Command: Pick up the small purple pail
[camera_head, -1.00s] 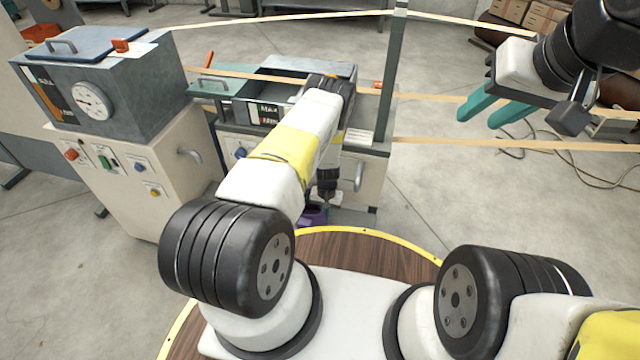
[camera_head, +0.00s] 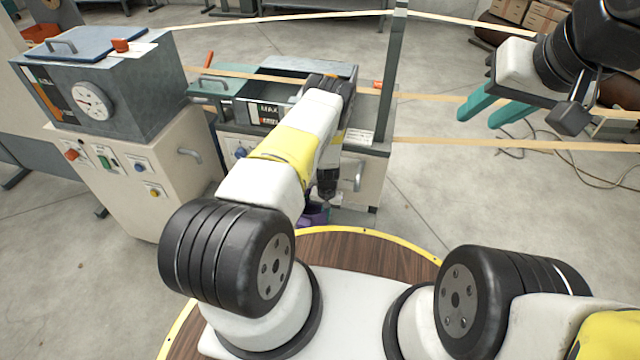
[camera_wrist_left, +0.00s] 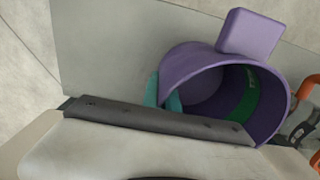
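The small purple pail (camera_wrist_left: 190,60) fills the middle right of the left wrist view, its open mouth facing the camera and a green patch on its inner wall. In the head view only a part of the pail (camera_head: 315,213) shows, low behind my left forearm. My left gripper (camera_wrist_left: 163,95) has its teal fingertips close together on either side of the pail's left wall and appears shut on it. In the head view its fingers are hidden. My right gripper (camera_head: 478,118) is open and empty at the upper right.
A machine cabinet with a gauge (camera_head: 92,101) stands at the left. A lower cabinet (camera_head: 365,178) with a grey post (camera_head: 391,70) stands behind the pail. Tan strips (camera_head: 520,145) stretch across the right side. Open floor (camera_head: 450,195) lies to the right.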

